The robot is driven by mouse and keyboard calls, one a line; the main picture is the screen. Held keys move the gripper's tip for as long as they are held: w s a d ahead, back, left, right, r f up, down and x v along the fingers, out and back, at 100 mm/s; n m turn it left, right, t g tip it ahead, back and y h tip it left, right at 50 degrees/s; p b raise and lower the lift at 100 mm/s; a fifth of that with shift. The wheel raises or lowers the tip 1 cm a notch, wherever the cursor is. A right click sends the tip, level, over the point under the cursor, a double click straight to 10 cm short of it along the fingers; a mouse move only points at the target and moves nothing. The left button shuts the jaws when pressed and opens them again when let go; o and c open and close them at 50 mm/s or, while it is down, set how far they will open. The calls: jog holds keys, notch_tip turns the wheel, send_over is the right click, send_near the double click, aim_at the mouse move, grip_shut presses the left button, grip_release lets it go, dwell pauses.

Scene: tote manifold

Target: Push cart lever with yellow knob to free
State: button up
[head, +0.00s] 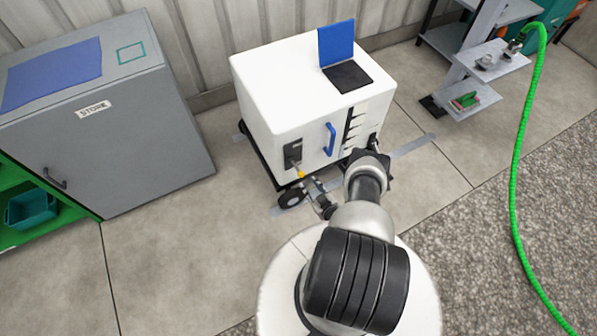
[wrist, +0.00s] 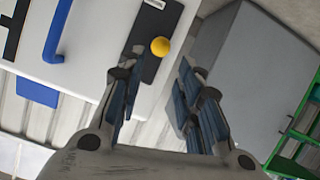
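The lever's yellow knob (head: 301,174) is at the lower left of the white cart's front, below a dark plate (head: 293,154). In the wrist view the yellow knob (wrist: 160,46) shows ahead of the fingers, in front of the dark plate (wrist: 150,65). The white cart (head: 285,85) stands on a dark wheeled base. My gripper (wrist: 160,95) is open, with nothing between its blue-padded fingers. It is close to the cart's front, low and to the right of the knob in the head view. The knob appears apart from the fingers. The lever's shaft is hard to make out.
A blue handle (head: 330,139) sticks out of the cart front. A blue and black item (head: 347,77) lies on the cart top. A grey STORE cabinet (head: 130,145) stands left. A green hose (head: 517,160) hangs right. Floor between cabinet and cart is clear.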

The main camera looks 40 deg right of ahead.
aim_at(300, 172)
jog(key=b+x, duration=0.4)
jog(key=x, duration=0.7)
jog(key=shift+w+f+b, duration=0.2)
jog(key=shift+w+b, duration=0.1)
jog(key=shift+w+d+f, duration=0.1)
jog(key=shift+w+d, duration=0.05)
jog(key=shift+w, duration=0.4)
jog(key=shift+c, duration=0.3)
grip_shut()
